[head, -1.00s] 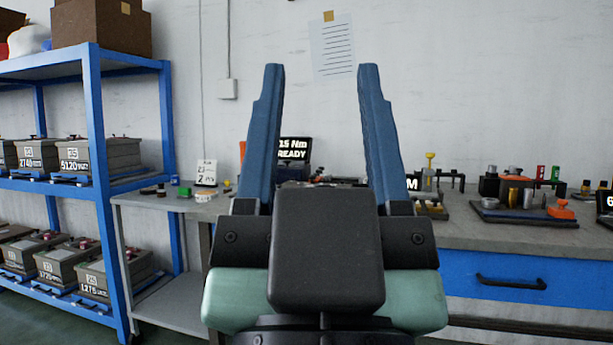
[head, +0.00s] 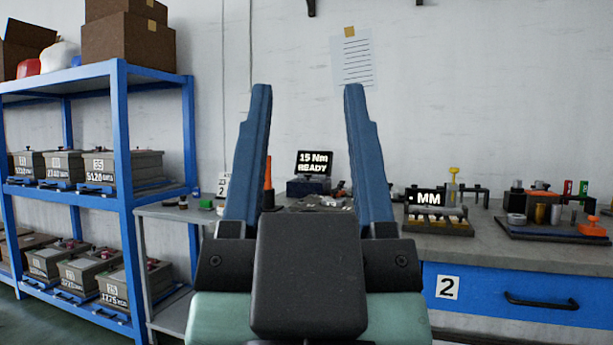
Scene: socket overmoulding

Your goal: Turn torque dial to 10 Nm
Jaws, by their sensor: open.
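My gripper (head: 307,95) is open, its two blue fingers pointing up and apart, with nothing between them but the view of the bench and wall behind. A dark device with a black display (head: 314,163) reading "15 Nm READY" stands at the back of the bench, seen between the fingers. Its base box (head: 308,187) is partly visible below the display. I cannot make out a torque dial; the lower front of that area is hidden by my gripper's dark body. The gripper appears apart from the device.
The grey workbench (head: 480,235) has a blue drawer marked 2 (head: 500,292). Right of my gripper stand an "MM" display (head: 428,198) and a tray of tools (head: 540,230). An orange cone-like item (head: 268,175) is near the left finger. A blue shelf (head: 122,150) with moulds stands left.

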